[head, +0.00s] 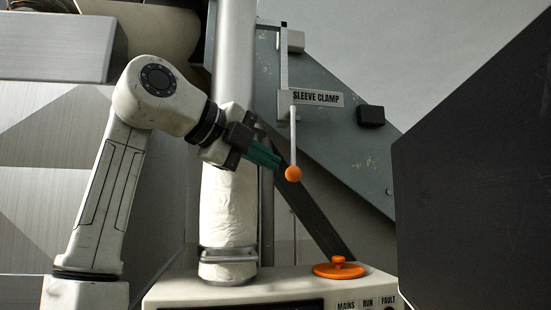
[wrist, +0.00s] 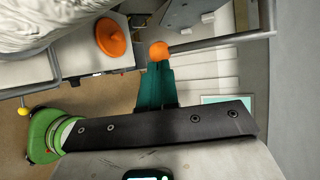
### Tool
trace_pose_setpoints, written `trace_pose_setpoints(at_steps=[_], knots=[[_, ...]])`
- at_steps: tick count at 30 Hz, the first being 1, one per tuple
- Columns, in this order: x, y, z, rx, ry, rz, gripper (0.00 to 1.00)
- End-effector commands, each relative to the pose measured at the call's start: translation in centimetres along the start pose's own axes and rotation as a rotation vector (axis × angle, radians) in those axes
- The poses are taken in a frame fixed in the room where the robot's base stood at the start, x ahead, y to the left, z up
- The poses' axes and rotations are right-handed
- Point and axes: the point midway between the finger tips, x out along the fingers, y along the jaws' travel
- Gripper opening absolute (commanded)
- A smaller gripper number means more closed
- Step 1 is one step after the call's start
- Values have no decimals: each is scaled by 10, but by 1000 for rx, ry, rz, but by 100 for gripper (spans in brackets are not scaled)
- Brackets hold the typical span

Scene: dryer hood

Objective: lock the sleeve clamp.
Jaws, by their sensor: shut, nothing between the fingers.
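The sleeve clamp lever (head: 292,135) is a thin grey rod hanging down from a pivot beside the SLEEVE CLAMP label (head: 317,98). Its orange ball end (head: 293,173) is at the bottom. In the wrist view the orange ball (wrist: 159,50) sits right at the fingertips, with the rod (wrist: 215,40) running off to the right. My gripper (head: 277,163) has teal fingers that are shut and empty. The tips are just left of the ball in the head view; I cannot tell whether they touch it. The fingers also show in the wrist view (wrist: 158,68).
A white wrinkled sleeve (head: 228,215) on a vertical pipe stands behind my wrist. An orange knob (head: 339,269) sits on the console top (head: 200,290) below. A dark panel (head: 475,165) fills the right side. A dark block (head: 370,115) is on the grey plate (head: 345,150).

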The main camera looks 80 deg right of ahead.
Motion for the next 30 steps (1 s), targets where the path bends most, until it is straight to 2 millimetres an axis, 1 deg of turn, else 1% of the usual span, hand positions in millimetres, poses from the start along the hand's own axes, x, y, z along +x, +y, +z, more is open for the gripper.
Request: trace_pose_setpoints(at_steps=[3, 7, 23, 26, 30], knots=[[14, -2, 0, 0, 2, 0, 0], [23, -1, 0, -1, 1, 0, 0], [27, 1, -1, -11, 1, -20, 0], [31, 3, -2, -30, 2, -59, 0], [38, 6, -7, -87, 5, -171, 0]])
